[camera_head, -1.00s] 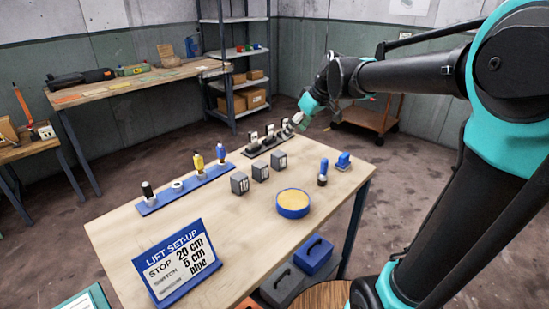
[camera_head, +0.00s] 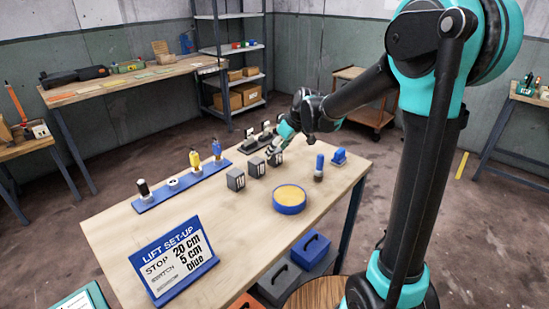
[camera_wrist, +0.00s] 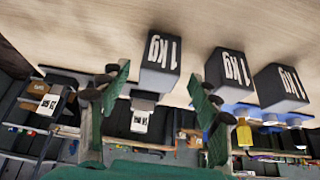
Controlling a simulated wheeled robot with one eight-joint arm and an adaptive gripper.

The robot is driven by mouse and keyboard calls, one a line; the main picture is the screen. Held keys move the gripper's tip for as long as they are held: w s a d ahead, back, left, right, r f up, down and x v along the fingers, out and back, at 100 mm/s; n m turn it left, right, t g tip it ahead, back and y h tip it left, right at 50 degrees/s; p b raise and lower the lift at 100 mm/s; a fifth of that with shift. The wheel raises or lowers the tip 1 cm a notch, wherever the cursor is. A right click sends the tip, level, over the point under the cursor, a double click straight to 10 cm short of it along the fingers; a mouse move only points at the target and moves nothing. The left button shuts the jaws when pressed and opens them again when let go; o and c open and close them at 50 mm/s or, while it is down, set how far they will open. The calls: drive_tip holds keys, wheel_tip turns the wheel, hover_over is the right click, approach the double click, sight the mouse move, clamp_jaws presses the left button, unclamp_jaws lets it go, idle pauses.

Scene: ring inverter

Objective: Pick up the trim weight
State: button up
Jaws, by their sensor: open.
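Three dark grey cubes marked "1 kg" stand in a row on the table, the left one (camera_head: 236,179), the middle one (camera_head: 256,167) and the right one (camera_head: 274,159). The frames do not show which one, if any, is the trim weight. My gripper (camera_head: 279,144) is at the right cube and partly covers it. In the wrist view the picture is upside down. My gripper (camera_wrist: 158,88) is open, with a teal finger on either side, and one cube (camera_wrist: 161,65) shows ahead between the fingertips. I cannot tell whether they touch it.
Behind the cubes is a dark rack (camera_head: 243,148) with white-labelled pieces. A blue strip (camera_head: 180,189) holds several coloured-top pieces. A round blue-rimmed yellow pad (camera_head: 290,197), a blue-topped piece (camera_head: 319,167), a blue block (camera_head: 339,157) and a sign (camera_head: 172,258) share the table.

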drive_tip(key=shift+x, duration=1.6)
drive_tip(key=shift+d, duration=0.1)
clamp_jaws()
